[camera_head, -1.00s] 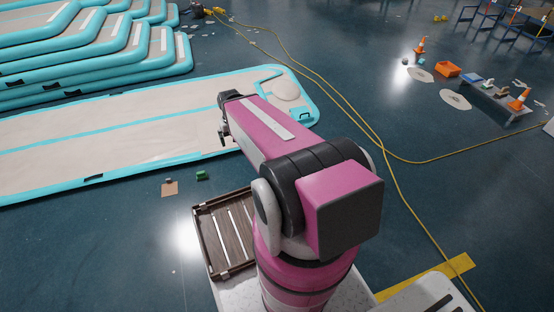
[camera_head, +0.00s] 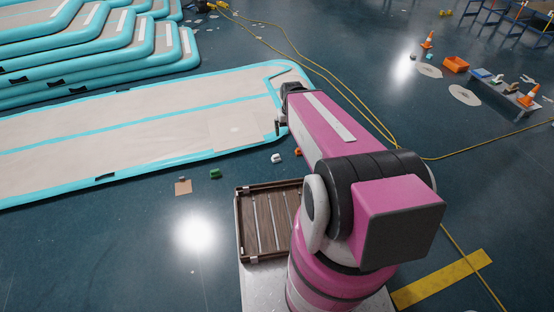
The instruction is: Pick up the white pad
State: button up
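A pale, flat square (camera_head: 237,129) lies on the beige top of the long inflatable track (camera_head: 100,140); it may be the white pad, but it is faint against the track. My gripper (camera_head: 281,126) hangs above the right end of the track, to the right of this square and apart from it. The gripper is small and dark in this view, and I cannot tell whether its fingers are open. No held object shows. A small white item (camera_head: 276,158) lies on the floor just in front of the track.
A brown slatted tray (camera_head: 240,222) is beside my arm's base. A green item (camera_head: 215,173) and a tan square (camera_head: 183,188) lie on the floor. Stacked inflatable tracks (camera_head: 100,50) stand at upper left. A yellow cable crosses the right side, near an orange crate (camera_head: 456,64) and cones.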

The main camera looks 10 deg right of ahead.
aim_at(276, 158)
jog(key=i+j+z, duration=0.1)
jog(key=j+z, duration=0.25)
jog(key=z, duration=0.15)
jog(key=j+z, duration=0.6)
jog(key=j, duration=0.65)
jog(key=k+j+z, duration=0.1)
jog(key=j, duration=0.65)
